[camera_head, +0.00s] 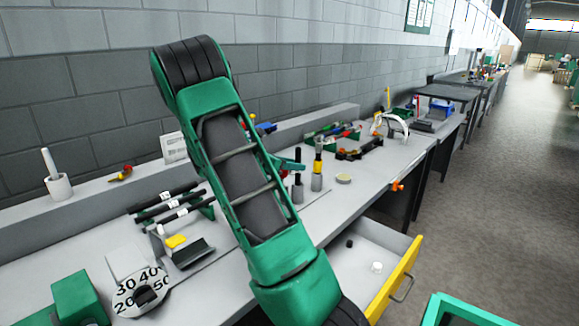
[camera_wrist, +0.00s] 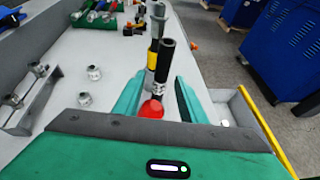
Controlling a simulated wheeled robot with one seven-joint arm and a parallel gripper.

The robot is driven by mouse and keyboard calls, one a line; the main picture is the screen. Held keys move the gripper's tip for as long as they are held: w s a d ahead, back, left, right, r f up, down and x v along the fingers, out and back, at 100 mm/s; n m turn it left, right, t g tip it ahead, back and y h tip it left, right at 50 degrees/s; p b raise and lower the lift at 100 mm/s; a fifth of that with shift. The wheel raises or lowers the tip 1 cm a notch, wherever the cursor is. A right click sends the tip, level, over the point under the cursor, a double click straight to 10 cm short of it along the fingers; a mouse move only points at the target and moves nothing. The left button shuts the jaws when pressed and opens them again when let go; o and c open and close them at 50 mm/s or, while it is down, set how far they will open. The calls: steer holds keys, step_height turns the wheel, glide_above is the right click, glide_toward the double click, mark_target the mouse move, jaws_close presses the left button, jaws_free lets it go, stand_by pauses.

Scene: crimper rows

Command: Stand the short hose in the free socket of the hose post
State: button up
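A dark upright hose (camera_wrist: 166,62) with a silver ring near its foot stands between the fingers of my gripper (camera_wrist: 160,82) in the wrist view. Gaps show on both sides of it, so the fingers look open. A red rounded piece (camera_wrist: 152,109) shows nearer the palm; I cannot tell what it belongs to. Just behind stands another upright hose with a yellow band (camera_wrist: 152,60). In the head view the yellow-banded hose (camera_head: 318,156) stands in a grey socket (camera_head: 317,182), beside the darker upright piece (camera_head: 297,190) at my green fingers. The free socket cannot be made out.
A rack of black rods (camera_head: 172,205) lies left of my arm, with a dial plate (camera_head: 142,292) in front. An open drawer with a yellow front (camera_head: 396,280) juts from the bench. Tool trays (camera_head: 345,140) stand farther back.

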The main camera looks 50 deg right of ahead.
steer(key=v, duration=1)
steer(key=shift+w+a, duration=0.15)
steer(key=shift+a, duration=0.25)
